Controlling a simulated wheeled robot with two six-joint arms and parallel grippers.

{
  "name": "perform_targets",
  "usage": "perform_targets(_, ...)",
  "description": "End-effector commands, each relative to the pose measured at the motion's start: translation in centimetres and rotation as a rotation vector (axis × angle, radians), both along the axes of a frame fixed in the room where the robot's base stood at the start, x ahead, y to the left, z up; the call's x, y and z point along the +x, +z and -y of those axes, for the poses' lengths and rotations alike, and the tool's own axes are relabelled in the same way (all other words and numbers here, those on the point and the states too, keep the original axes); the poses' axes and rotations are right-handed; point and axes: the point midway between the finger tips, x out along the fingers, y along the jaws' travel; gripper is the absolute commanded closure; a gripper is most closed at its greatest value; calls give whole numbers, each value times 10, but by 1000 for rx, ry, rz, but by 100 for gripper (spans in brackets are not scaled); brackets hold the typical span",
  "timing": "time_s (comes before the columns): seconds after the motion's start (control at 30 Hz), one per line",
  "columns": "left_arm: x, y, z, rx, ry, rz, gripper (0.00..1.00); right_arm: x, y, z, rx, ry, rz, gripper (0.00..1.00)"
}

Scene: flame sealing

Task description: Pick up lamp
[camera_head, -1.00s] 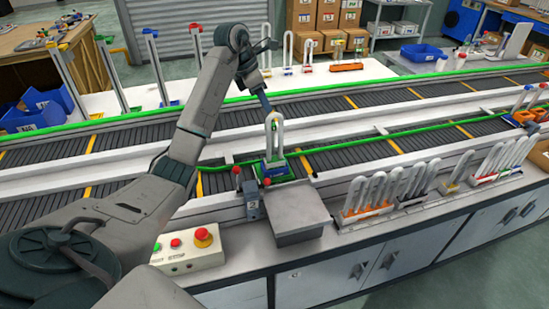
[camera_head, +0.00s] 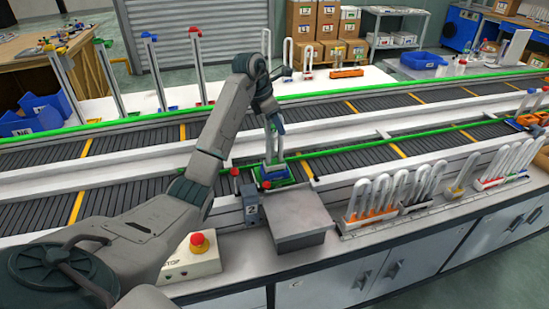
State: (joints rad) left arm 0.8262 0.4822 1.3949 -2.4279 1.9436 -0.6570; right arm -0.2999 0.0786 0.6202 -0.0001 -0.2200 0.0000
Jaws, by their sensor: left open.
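The lamp (camera_head: 269,147), a pale U-shaped glass tube, stands upright in a blue holder (camera_head: 275,172) on a green plate at the near side of the conveyor. My left gripper (camera_head: 274,127) comes down from above and is at the lamp's top. It is open, with its fingers about the upper part of the tube, which they partly hide. I cannot tell whether the fingers touch the glass. My right gripper is not in view.
A grey metal box (camera_head: 298,213) and a control box with a red button (camera_head: 199,243) stand in front of the conveyor. Racks of U-shaped lamps (camera_head: 380,195) stand on the counter at right. More tubes stand on the white table (camera_head: 215,92) behind.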

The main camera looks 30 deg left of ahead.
Motion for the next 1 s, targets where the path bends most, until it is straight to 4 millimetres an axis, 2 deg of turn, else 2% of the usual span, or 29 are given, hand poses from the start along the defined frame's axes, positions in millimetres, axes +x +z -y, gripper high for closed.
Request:
perform_targets(0.07, 0, 0, 0, 0, 0, 0, 58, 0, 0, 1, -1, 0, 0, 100)
perform_targets(0.3, 0, 0, 0, 0, 0, 0, 100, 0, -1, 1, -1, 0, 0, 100)
perform_targets(0.77, 0, 4, 0, 0, 0, 1, 100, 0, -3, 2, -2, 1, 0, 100)
perform_targets(0.93, 0, 23, 0, 0, 0, 4, 100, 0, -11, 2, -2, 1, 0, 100)
perform_targets(0.97, 0, 30, 0, 1, -1, 5, 100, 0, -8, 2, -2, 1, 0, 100)
perform_targets(1.0, 0, 41, 0, 0, -1, 2, 100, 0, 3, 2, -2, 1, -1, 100)
